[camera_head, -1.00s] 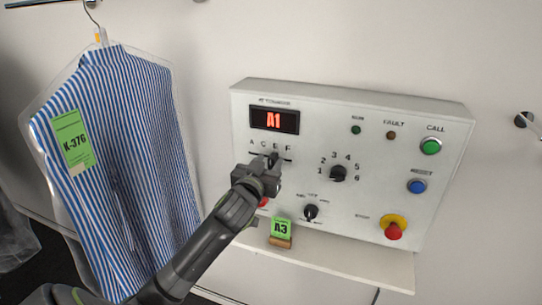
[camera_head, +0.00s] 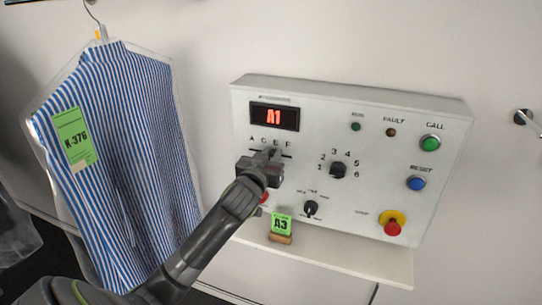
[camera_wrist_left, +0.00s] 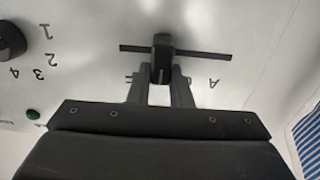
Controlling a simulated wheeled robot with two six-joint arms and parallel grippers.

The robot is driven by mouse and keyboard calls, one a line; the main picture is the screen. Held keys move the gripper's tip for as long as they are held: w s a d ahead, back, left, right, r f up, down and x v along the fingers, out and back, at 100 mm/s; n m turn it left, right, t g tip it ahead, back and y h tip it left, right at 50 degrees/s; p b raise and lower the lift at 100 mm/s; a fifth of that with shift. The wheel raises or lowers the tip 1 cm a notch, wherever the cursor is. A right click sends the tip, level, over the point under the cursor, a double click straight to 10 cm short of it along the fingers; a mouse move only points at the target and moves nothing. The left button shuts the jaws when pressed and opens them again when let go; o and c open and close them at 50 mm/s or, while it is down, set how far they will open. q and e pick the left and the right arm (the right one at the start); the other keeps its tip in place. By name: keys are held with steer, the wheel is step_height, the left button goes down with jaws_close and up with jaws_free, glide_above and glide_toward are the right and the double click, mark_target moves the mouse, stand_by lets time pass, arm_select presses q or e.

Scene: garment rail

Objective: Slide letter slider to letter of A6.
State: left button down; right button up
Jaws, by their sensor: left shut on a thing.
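The grey control panel (camera_head: 400,150) has a display (camera_head: 274,117) that reads a red A1. Below it is the horizontal letter slot (camera_head: 286,157), marked A, C, E, F. My left gripper (camera_head: 272,155) is at this slot. In the left wrist view, upside down, its fingers (camera_wrist_left: 161,82) are shut on the black letter slider knob (camera_wrist_left: 162,50). The knob stands between A, to its right there, and F, to its left; the fingers hide the middle letters. The number dial (camera_head: 338,171), marked 1 to 6, is right of the slider. My right gripper is not in view.
A green A3 tag (camera_head: 281,225) stands on the shelf (camera_head: 340,262) below the panel. CALL (camera_head: 430,144), RESET (camera_head: 416,183) and a red stop button (camera_head: 392,227) are at the right. A mode knob (camera_head: 311,208) sits below the dial. A striped shirt (camera_head: 120,160) hangs left.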

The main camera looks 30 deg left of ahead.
mark_target(251, 144)
arm_select(q)
steer(key=shift+a, duration=0.1)
steer(key=a, duration=0.2)
steer(key=s+a, duration=0.1)
steer(key=a, duration=0.4)
steer(key=shift+s, duration=0.35)
steer(key=shift+d+r, duration=0.1)
steer(key=shift+d, duration=0.05)
steer(key=c, duration=1.6)
jaws_free()
steer(key=shift+o, duration=1.4)
steer(key=shift+a, duration=0.35)
steer(key=shift+s+d, duration=0.1)
steer(key=shift+d, duration=0.1)
